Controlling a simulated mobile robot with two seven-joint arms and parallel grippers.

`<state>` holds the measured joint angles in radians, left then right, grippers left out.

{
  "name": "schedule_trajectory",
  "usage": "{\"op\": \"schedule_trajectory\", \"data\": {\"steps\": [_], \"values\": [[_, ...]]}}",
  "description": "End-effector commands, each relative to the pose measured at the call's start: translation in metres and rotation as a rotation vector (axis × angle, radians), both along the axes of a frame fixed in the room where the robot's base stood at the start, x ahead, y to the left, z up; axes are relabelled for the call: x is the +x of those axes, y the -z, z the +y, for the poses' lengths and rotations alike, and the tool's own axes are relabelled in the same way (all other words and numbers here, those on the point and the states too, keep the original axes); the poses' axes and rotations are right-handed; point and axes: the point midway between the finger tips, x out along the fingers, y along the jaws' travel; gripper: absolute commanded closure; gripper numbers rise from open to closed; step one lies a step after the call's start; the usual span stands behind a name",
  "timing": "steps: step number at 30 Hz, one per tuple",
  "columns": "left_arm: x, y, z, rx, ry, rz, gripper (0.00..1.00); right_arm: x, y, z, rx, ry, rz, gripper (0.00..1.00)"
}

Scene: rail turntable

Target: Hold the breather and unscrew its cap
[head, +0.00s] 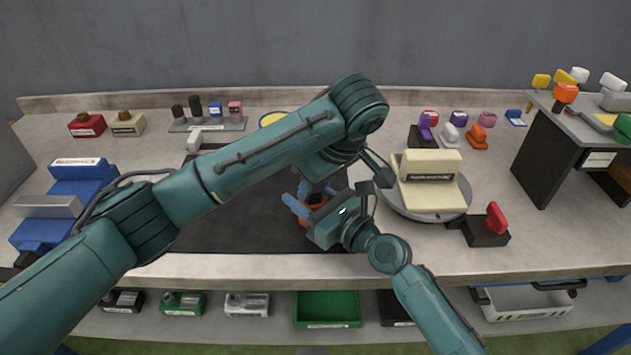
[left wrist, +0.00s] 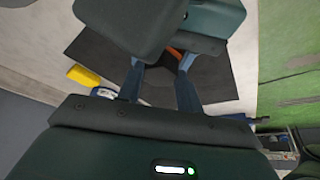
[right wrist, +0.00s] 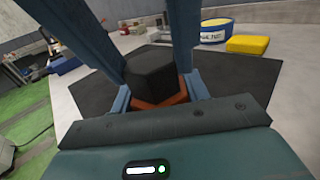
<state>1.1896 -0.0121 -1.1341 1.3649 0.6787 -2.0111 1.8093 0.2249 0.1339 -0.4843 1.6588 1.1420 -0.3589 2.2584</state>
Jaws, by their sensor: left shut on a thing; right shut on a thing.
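The breather shows an orange body (head: 314,203) over the dark mat; in the right wrist view it has an orange base (right wrist: 158,102) under a black faceted cap (right wrist: 150,72). My right gripper (head: 306,207) comes in from the front right, low down, and is shut on the orange body. My left gripper (head: 317,188) reaches in from above and is shut on the black cap, its blue fingers on either side. In the left wrist view my right gripper hides most of the breather; only a bit of orange (left wrist: 175,52) shows. The thread is hidden.
The dark mat (head: 240,220) around the breather is mostly clear. A round turntable (head: 440,214) with a cream block (head: 430,182) stands close on the right. Blue boxes (head: 66,200) are at the left. A green bin (head: 328,308) is on the lower shelf.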

Motion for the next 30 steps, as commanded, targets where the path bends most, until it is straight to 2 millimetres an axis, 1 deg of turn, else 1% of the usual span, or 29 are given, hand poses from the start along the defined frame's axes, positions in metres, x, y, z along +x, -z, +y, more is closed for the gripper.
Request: {"op": "schedule_trajectory", "data": {"steps": [1, 12, 14, 18, 22, 25, 30], "values": [[-0.001, 0.0052, 0.0022, 0.01, -0.029, 0.012, 0.92, 0.0016, -0.0038, -0.0009, 0.006, 0.005, -0.008, 0.96], [-0.0014, 0.0058, 0.0014, 0.007, -0.069, 0.015, 0.92, 0.0021, -0.0044, -0.0012, 0.007, 0.006, -0.008, 0.96], [-0.0003, 0.0052, 0.0013, 0.009, -0.126, 0.013, 0.92, 0.0021, -0.0045, -0.0013, 0.007, 0.006, -0.008, 0.96], [0.0018, 0.0044, 0.0, 0.01, -0.339, 0.01, 0.92, 0.0023, -0.0046, -0.0014, 0.008, 0.006, -0.009, 0.96], [0.0028, 0.0051, -0.0008, 0.009, -0.506, 0.009, 0.92, 0.0024, -0.0048, -0.0016, 0.007, 0.007, -0.01, 0.96], [0.0029, 0.0057, -0.001, 0.007, -0.564, 0.01, 0.92, 0.0025, -0.0049, -0.0016, 0.007, 0.007, -0.01, 0.96], [0.0026, 0.0058, -0.0014, 0.006, -0.568, 0.011, 0.92, 0.0026, -0.0051, -0.0018, 0.008, 0.008, -0.011, 0.96]]}}
